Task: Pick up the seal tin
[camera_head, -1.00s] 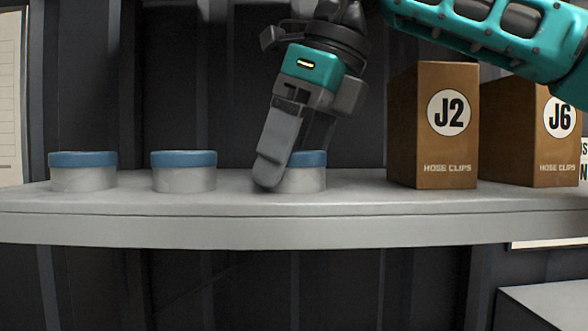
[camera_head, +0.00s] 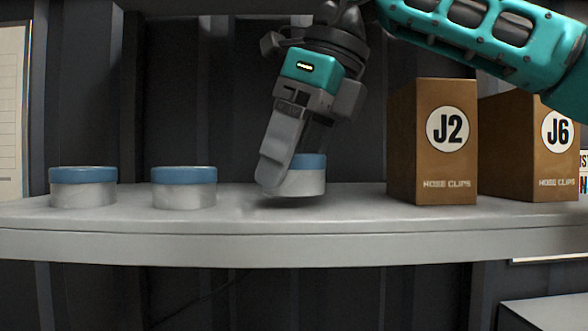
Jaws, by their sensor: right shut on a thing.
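Three white tins with blue lids show in the head view. One tin (camera_head: 308,176) is between the fingers of my right gripper (camera_head: 284,172), with its left part hidden behind the near finger. It is held just above the shelf, with a shadow under it. The gripper is shut on it. The middle tin (camera_head: 184,188) and the left tin (camera_head: 83,187) stand upright on the shelf. I cannot read a label on any tin. My left gripper is not in view.
The grey shelf (camera_head: 300,246) runs across the view. Two brown hose clip boxes, J2 (camera_head: 432,150) and J6 (camera_head: 530,150), stand to the right of the held tin. The shelf is clear between the middle tin and the held one. A dark ribbed wall is behind.

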